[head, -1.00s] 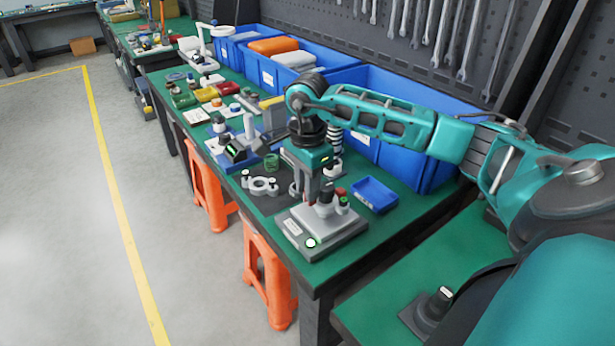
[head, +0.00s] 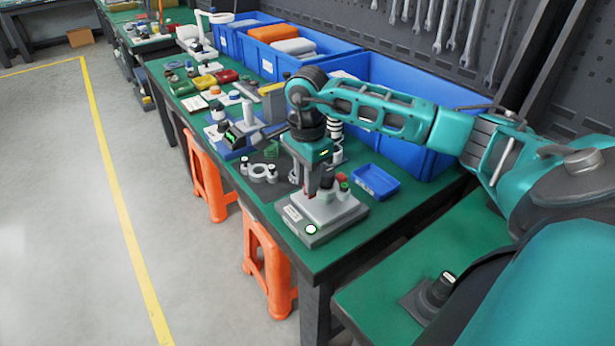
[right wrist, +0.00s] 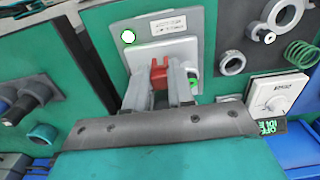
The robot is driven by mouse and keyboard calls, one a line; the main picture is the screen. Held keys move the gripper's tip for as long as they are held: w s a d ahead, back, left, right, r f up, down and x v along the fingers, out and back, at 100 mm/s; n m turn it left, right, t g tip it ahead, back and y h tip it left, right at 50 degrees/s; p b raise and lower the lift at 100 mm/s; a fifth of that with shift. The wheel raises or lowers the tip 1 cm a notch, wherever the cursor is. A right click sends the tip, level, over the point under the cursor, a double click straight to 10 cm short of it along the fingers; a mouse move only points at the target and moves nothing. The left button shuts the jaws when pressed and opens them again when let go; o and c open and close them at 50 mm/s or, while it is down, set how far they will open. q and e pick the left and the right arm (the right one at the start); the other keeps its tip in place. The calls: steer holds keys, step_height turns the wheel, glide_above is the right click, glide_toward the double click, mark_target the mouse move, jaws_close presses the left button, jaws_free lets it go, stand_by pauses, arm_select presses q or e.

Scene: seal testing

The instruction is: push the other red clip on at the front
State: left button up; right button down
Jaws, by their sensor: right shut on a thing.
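The test fixture (head: 346,211) is a grey base with a raised light block, a round green-rimmed lamp and a label. It stands near the front corner of the green bench. My right gripper (head: 312,192) points down over the block, its fingertips close to its top. In the right wrist view my right gripper (right wrist: 160,88) is shut on a red clip (right wrist: 159,72), which sits between the two fingers against or just above the light block (right wrist: 178,50). Whether it touches is unclear. A green-topped part stands right beside the fingers. My left gripper is not in view.
A small blue tray (head: 375,182) lies right of the fixture. A grey ringed part (head: 259,172) and a green spring (head: 271,149) lie left of it. Large blue bins (head: 410,115) line the back. An orange stool (head: 266,265) stands under the bench edge.

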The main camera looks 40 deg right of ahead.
stand_by(0.5)
steer(key=shift+f+b, duration=0.7)
steer(key=shift+f, duration=0.15)
steer(key=shift+f+b, duration=0.65)
steer(key=shift+f, duration=0.2)
stand_by(0.4)
steer(key=c, duration=0.9)
jaws_free()
steer(key=shift+r, duration=0.2)
steer(key=shift+r+p, duration=2.5)
steer(key=shift+r, duration=0.9)
